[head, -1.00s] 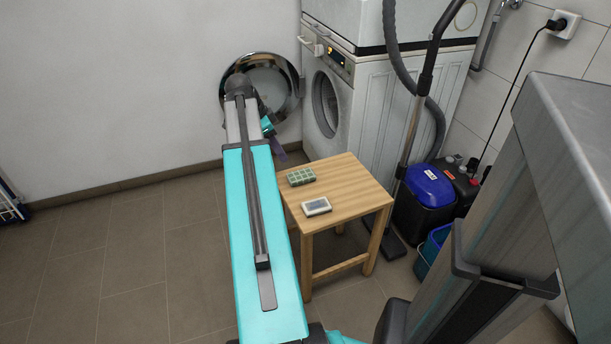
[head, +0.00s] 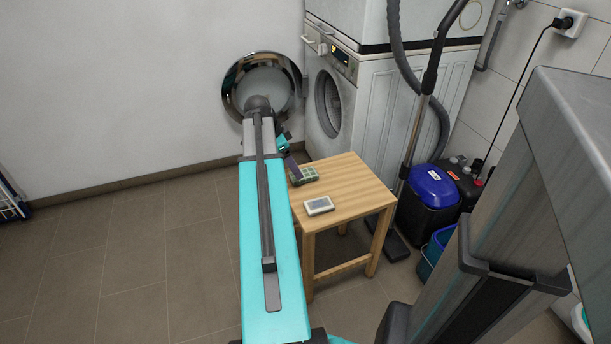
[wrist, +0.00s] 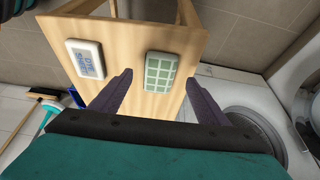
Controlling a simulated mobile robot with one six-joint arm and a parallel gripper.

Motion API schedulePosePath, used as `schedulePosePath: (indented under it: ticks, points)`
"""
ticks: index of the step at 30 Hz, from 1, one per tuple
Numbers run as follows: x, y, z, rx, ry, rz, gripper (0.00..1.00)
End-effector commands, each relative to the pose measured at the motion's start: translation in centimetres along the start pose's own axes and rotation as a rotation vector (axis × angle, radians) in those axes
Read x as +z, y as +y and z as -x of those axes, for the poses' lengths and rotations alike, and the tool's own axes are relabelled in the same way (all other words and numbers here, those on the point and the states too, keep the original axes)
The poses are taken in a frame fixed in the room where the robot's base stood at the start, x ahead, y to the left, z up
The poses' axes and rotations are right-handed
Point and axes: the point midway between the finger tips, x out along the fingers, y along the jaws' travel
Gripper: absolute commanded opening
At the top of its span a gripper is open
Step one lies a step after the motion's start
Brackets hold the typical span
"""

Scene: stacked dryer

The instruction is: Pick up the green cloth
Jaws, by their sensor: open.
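The green cloth (head: 305,175), a small folded piece with a light checked pattern, lies on the wooden stool near its far left edge. In the wrist view the cloth (wrist: 160,71) shows whole, between and beyond the two fingertips. My gripper (wrist: 160,80) is open and empty, with its dark purple fingers spread wider than the cloth. In the head view my gripper (head: 293,168) is above the stool's far left edge, and a finger overlaps the cloth's left side. I cannot tell its exact height above the cloth.
A white box-like item with a small panel (head: 319,205) lies on the stool (head: 350,195) near the cloth; it also shows in the wrist view (wrist: 86,59). The washer (head: 330,105) with its round door open stands behind. A vacuum cleaner (head: 430,190) stands to the right.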

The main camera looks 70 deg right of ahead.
Motion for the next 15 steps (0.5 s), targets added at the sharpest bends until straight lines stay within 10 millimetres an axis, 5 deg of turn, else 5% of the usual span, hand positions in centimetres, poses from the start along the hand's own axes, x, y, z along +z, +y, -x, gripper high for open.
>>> schedulePosePath:
  ticks: [15]
  points:
    - [0.0,0.0,-1.4,0.002,0.0,-0.001,0.69]
